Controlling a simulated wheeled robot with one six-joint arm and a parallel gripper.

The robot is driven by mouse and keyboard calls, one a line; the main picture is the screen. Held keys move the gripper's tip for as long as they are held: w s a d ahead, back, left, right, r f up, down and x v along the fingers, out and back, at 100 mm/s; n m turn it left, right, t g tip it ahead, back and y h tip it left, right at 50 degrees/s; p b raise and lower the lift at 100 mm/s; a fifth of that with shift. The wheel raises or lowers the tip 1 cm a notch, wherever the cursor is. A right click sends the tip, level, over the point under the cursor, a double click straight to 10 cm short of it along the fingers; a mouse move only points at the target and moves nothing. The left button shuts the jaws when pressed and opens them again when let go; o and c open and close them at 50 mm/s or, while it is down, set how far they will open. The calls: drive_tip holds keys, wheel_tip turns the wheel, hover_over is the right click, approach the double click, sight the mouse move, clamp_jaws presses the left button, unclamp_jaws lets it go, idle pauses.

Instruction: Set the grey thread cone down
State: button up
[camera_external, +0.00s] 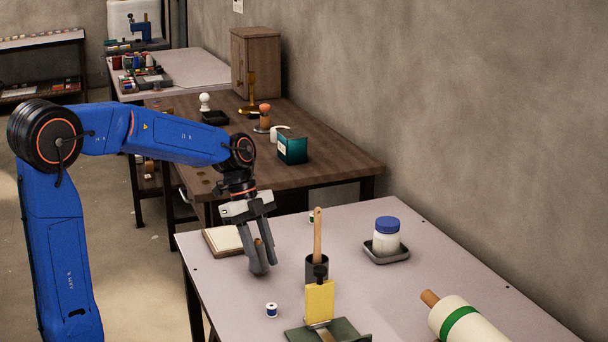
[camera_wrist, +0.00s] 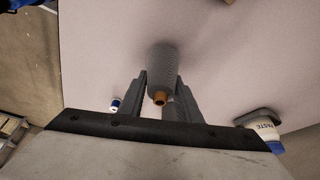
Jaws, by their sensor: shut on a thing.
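The grey thread cone (camera_wrist: 165,62) is between the two fingers of my gripper (camera_wrist: 160,82) in the wrist view, with its tan tip toward the camera and its wider end toward the table. In the external view my gripper (camera_external: 260,260) points down over the left part of the pale table (camera_external: 290,250), shut on the grey thread cone (camera_external: 256,265). The fingers partly hide the cone there. Its lower end is at or very close to the table top; I cannot tell whether it touches.
A blue-and-white spool (camera_external: 271,310) stands in front of my gripper. A notebook (camera_external: 222,240) lies behind it. A dark cup (camera_external: 316,268) with a wooden handle and a yellow piece (camera_external: 320,302) stand right. A white jar (camera_external: 386,240) sits on a tray; a cream roll (camera_external: 468,325) lies front right.

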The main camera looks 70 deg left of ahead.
drive_tip(key=shift+f, duration=0.15)
drive_tip(key=o, duration=1.2)
drive_tip(key=shift+c, duration=0.2)
drive_tip(key=v, duration=1.2)
drive_tip(key=s+d+f+n+y, duration=0.25)
drive_tip(key=s+d+n, duration=0.35)
drive_tip(key=s+d, duration=0.45)
drive_tip(key=s+d+f+n+t, duration=0.1)
drive_tip(key=s+d+f+n, duration=0.2)
drive_tip(key=s+f, duration=0.2)
drive_tip(key=s+d+f+n+t+y, duration=0.1)
drive_tip(key=s+d+f+n+t, duration=0.1)
drive_tip(key=s, duration=0.5)
wheel_tip(320, 180, down, 3)
drive_tip(key=d+n, duration=0.1)
drive_tip(key=n, duration=0.1)
drive_tip(key=shift+s+n, duration=0.2)
drive_tip(key=shift+n, duration=0.1)
drive_tip(key=shift+d+y, duration=0.15)
drive_tip(key=shift+y, duration=0.1)
